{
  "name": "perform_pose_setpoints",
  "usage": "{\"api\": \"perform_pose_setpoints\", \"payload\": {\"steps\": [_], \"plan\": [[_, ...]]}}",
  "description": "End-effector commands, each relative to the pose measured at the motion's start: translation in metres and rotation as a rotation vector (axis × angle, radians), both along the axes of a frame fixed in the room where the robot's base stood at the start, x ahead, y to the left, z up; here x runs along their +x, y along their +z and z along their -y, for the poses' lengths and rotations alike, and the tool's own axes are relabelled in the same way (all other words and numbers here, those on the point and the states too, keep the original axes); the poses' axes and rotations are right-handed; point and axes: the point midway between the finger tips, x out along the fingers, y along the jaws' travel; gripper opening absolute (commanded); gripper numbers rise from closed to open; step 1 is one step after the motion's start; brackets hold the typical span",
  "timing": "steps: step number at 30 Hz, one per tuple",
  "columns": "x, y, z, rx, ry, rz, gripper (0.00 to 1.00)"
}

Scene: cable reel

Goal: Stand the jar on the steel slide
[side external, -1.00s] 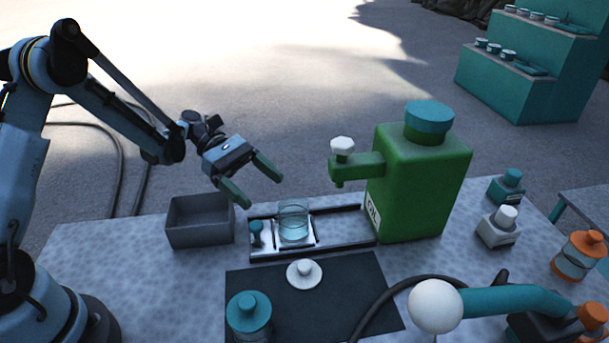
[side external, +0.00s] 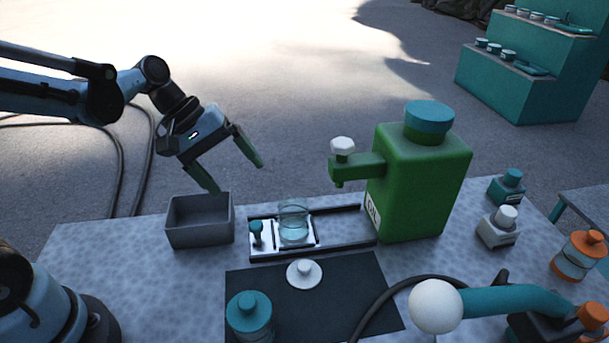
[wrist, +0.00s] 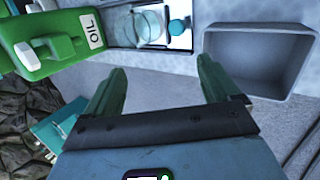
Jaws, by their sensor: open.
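A clear glass jar (side external: 293,222) stands upright on the steel slide (side external: 265,241), at the slide's left part beside a small teal knob (side external: 256,231). In the wrist view the jar (wrist: 149,27) shows at the top, on the slide next to the round teal knob. My gripper (side external: 238,177) has its two green fingers spread and empty. It is above and behind the grey bin, up and left of the jar, touching nothing that I can see. In the wrist view my gripper's fingers (wrist: 159,80) are wide apart with nothing between them.
A grey open bin (side external: 200,225) stands left of the slide and looks empty. A green oil tank (side external: 425,180) with a spout and white knob stands right. A white lid (side external: 304,273) and a teal-capped jar (side external: 249,316) are on a dark mat (side external: 350,280).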

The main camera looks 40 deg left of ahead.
Motion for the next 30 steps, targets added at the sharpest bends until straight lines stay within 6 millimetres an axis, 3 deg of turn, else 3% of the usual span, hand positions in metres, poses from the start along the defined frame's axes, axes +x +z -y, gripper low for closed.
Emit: {"api": "perform_pose_setpoints", "payload": {"steps": [6,15,30], "plan": [[-0.033,0.007,-0.013,0.335,-0.252,0.235,0.89],[-0.056,0.011,-0.03,0.703,-0.556,0.452,0.89],[-0.058,0.013,-0.033,0.77,-0.614,0.488,0.89]]}}
